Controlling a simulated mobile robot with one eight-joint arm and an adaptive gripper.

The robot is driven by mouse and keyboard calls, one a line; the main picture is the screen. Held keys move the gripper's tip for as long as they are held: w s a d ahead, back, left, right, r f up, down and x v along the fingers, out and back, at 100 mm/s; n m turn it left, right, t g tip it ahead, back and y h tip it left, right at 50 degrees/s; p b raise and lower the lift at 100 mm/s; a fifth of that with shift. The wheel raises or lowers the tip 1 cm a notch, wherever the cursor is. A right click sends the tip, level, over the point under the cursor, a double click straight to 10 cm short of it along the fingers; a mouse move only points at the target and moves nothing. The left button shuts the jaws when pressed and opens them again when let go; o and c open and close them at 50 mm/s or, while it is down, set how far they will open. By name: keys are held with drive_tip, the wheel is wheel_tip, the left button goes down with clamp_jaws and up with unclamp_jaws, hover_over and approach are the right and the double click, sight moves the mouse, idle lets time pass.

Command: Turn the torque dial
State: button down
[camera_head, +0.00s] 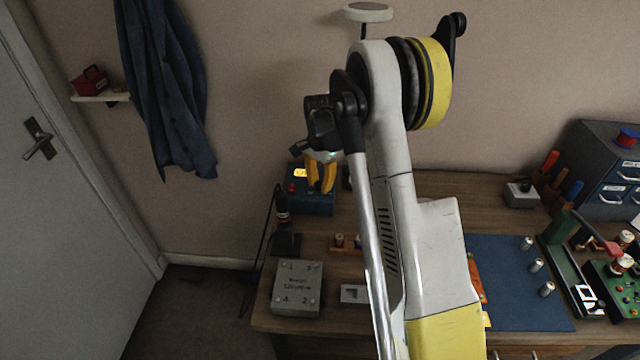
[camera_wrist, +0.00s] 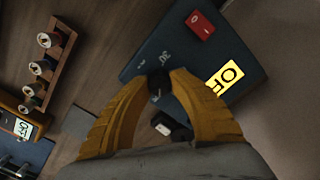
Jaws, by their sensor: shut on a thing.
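The torque dial (camera_wrist: 158,90) is a small black knob on a dark blue box (camera_wrist: 150,62), partly hidden by the yellow fingers. My gripper (camera_wrist: 160,78) is shut on the dial, with one fingertip on each side. White markings, including "30", show on the box face near the fingertips. The box also has a red switch (camera_wrist: 200,25) and a lit yellow display (camera_wrist: 228,75). In the head view my gripper (camera_head: 321,178) points down at the blue box (camera_head: 312,205) at the table's back left; the dial is not clearly visible there.
A small black object (camera_wrist: 172,126) shows between my fingers. A wooden rack (camera_wrist: 52,62) of spools stands to the left in the wrist view. In the head view, a black stand (camera_head: 286,243) and a grey numbered box (camera_head: 297,289) are in front of the blue box.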

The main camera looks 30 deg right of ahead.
sight(320, 184)
drive_tip(key=shift+m, duration=0.6)
drive_tip(key=c, duration=1.1)
unclamp_jaws()
wheel_tip(320, 184, up, 12)
